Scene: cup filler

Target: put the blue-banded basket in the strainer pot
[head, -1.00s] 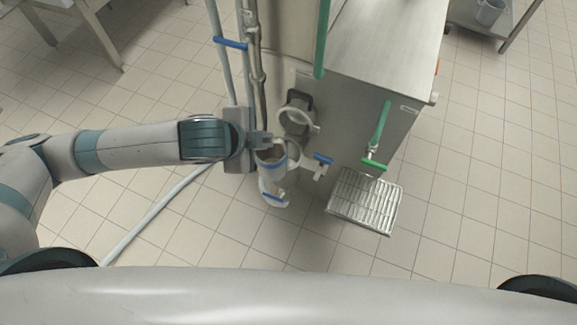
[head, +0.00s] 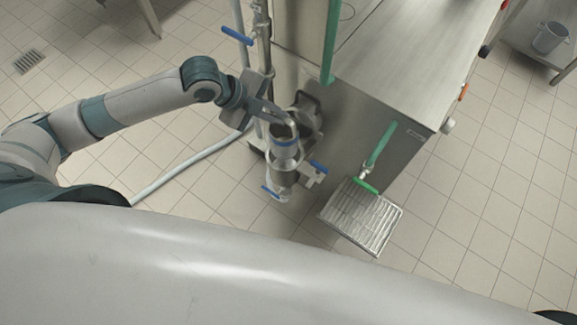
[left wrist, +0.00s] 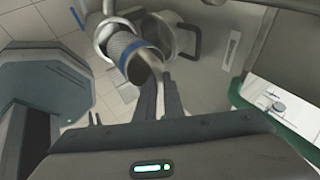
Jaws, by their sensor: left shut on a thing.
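The blue-banded basket (head: 285,143) is a grey mesh cylinder with a blue band near its top and a bent handle. In the left wrist view the basket (left wrist: 122,43) hangs tilted from its handle. My left gripper (head: 287,119) is shut on that handle; its fingers (left wrist: 160,98) show in the left wrist view. The strainer pot (head: 282,178) is a metal body on the pipework below the basket. Its round rim (left wrist: 102,34) shows around the basket's far end. I cannot tell how far the basket is inside. My right gripper is not in view.
A round open lid (head: 310,118) stands beside the pot, close to the basket. Blue valve handles (head: 237,36) sit on the pipes. A green lever (head: 367,187) and a metal drip grate (head: 362,216) are at the right. A steel machine (head: 400,70) stands behind.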

